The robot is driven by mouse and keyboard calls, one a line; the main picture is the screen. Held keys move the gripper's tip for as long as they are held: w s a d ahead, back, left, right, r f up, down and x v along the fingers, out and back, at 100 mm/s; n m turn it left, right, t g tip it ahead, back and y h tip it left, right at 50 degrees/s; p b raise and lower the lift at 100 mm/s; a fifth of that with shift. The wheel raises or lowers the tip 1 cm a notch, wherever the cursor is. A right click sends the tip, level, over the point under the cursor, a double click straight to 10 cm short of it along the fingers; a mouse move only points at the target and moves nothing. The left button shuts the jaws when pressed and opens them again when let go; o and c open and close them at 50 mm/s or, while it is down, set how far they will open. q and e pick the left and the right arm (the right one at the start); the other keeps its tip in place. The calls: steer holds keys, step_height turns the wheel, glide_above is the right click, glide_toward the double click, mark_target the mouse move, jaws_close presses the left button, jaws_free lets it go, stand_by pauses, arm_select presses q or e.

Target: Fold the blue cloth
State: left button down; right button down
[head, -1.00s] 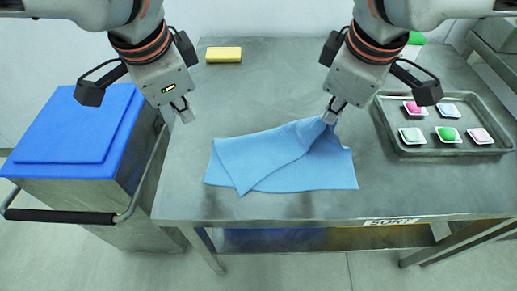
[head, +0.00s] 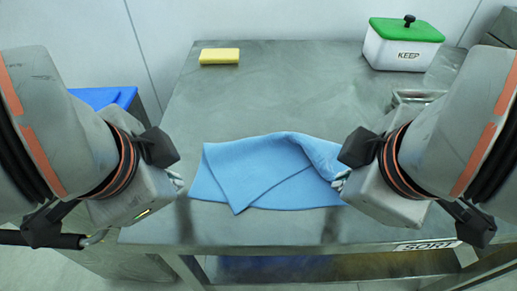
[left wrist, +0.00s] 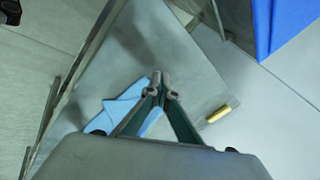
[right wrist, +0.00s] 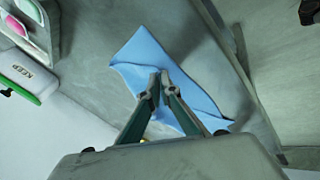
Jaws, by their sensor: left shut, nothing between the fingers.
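The blue cloth (head: 262,172) lies on the steel table with a flap folded over its left part and its right part raised in a soft ridge. It also shows in the left wrist view (left wrist: 122,106) and right wrist view (right wrist: 150,48). My right gripper (head: 341,180) is at the cloth's right edge; in the right wrist view its fingers (right wrist: 159,76) are together on the raised cloth, the pinch partly hidden. My left gripper (head: 176,181) is just left of the cloth, apart from it; its fingers (left wrist: 161,78) are shut and empty.
A yellow sponge (head: 220,56) lies at the table's back left. A white KEEP box (head: 400,50) with a green lid stands at the back right. A tray (head: 412,97) is mostly hidden by my right arm. The table's (head: 290,90) middle behind the cloth is clear.

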arm_select(q)
steer(key=c, duration=2.8)
jaws_free()
arm_select(e)
steer(key=c, duration=2.6)
jaws_free()
steer(key=shift+c, duration=0.2)
arm_select(q)
steer(key=o, duration=0.8)
arm_select(e)
steer(key=o, duration=0.7)
steer(key=shift+c, duration=0.2)
